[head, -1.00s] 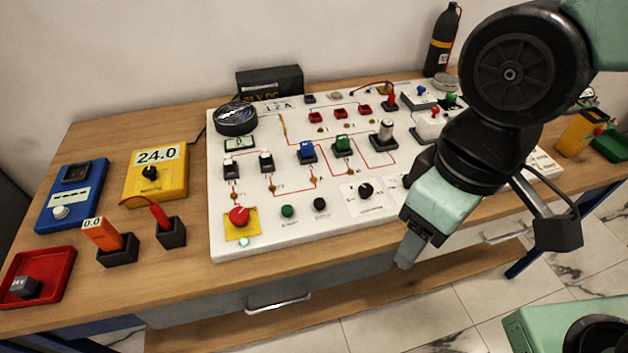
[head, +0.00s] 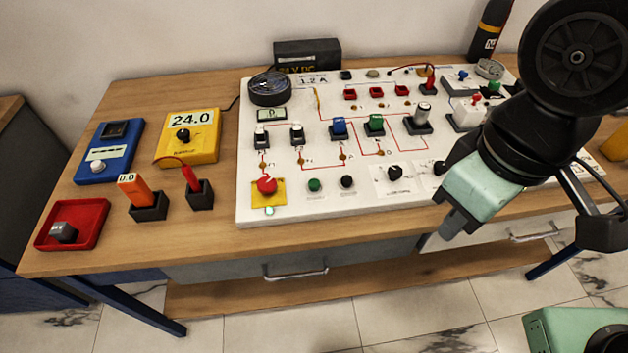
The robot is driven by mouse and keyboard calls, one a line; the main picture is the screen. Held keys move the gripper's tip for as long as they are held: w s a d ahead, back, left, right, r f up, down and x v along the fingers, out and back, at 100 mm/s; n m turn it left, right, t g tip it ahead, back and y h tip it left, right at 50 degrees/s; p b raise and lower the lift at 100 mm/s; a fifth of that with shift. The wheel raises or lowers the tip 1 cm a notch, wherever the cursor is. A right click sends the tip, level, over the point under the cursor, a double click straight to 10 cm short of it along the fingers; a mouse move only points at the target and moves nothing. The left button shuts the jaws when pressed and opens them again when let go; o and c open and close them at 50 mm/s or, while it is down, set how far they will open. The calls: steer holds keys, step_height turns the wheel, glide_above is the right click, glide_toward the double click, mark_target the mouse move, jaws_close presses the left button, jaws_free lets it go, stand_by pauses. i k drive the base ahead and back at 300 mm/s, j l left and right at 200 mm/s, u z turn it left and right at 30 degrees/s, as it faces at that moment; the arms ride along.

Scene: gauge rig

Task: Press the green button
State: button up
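The green button (head: 314,185) is a small round cap low on the white panel (head: 352,207), between a red knob on a yellow plate (head: 266,187) and a black button (head: 347,182). A green block-shaped switch (head: 375,123) sits higher on the panel. My gripper (head: 450,228) points down in front of the panel's lower right edge, well to the right of the green button and apart from it. Its fingers appear as one narrow shape, so I cannot tell whether they are open or shut.
Left of the panel stand a yellow meter (head: 187,137), a blue box (head: 108,152), an orange probe (head: 135,188), a red-plugged black holder (head: 200,194) and a red tray (head: 96,211). A black rotary knob (head: 394,172) lies between my gripper and the buttons. The wooden strip before the panel is clear.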

mark_target(314, 183)
steer(key=j, duration=0.55)
steer(key=k+j+z, duration=0.1)
steer(key=j, duration=0.4)
steer(key=k+j, duration=0.1)
steer(key=j, duration=0.4)
steer(key=j+z, duration=0.1)
steer(key=j, duration=0.45)
steer(key=k+j, duration=0.15)
steer(key=j, duration=0.35)
